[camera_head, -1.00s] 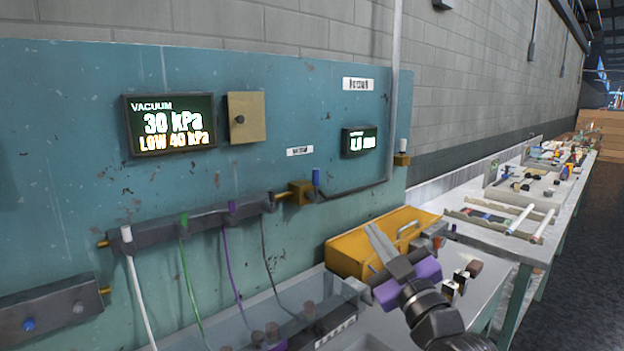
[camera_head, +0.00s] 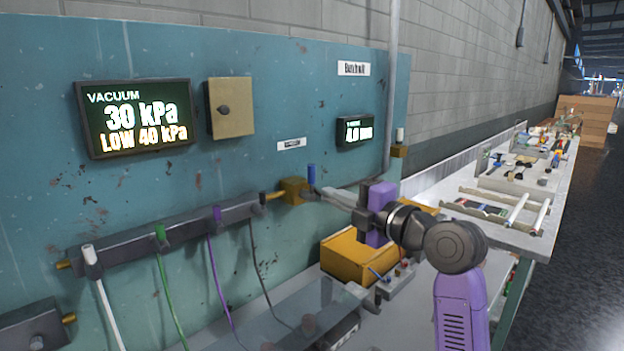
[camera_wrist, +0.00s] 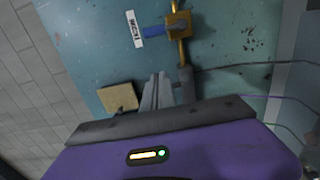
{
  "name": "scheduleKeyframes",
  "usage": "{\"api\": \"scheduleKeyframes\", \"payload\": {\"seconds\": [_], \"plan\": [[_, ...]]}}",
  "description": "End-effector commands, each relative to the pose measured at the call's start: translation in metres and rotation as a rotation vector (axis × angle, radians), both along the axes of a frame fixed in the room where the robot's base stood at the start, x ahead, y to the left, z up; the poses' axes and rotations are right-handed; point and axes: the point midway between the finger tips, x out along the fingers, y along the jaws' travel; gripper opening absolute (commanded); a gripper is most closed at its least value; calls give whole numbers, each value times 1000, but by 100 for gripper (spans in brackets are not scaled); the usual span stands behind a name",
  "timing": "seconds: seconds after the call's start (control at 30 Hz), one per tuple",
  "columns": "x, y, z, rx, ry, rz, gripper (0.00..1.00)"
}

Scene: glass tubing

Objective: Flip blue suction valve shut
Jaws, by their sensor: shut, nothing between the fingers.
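The blue suction valve handle (camera_head: 311,175) stands upright on a brass valve body (camera_head: 293,190) at the right end of the dark manifold on the teal panel. It stands across the line of the pipe. My gripper (camera_head: 326,192) is shut and empty, with its tips just right of and slightly below the handle. In the wrist view the shut fingertips (camera_wrist: 158,77) point toward the blue handle (camera_wrist: 154,31) and the brass body (camera_wrist: 179,24). A gap shows between tips and handle there; contact cannot be told from the head view.
The manifold (camera_head: 185,230) carries white, green and purple handles with hanging tubes. A vacuum display (camera_head: 136,115) reads 30 kPa, LOW 40 kPa. A grey pipe (camera_head: 391,90) runs up the panel at right. A yellow box (camera_head: 355,258) sits on the bench below my gripper.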

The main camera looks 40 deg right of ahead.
Motion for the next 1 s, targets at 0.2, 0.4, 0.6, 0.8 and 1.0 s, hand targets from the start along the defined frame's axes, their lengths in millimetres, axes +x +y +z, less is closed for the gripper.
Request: {"api": "scheduleKeyframes", "payload": {"seconds": [0.2,0.4,0.6,0.8,1.0], "plan": [[1,0,0,2,0,-1,0],[17,0,2,4,0,0,0],[55,0,3,4,1,2,0],[94,-1,3,4,0,1,0],[106,-25,2,5,0,-4,0]]}}
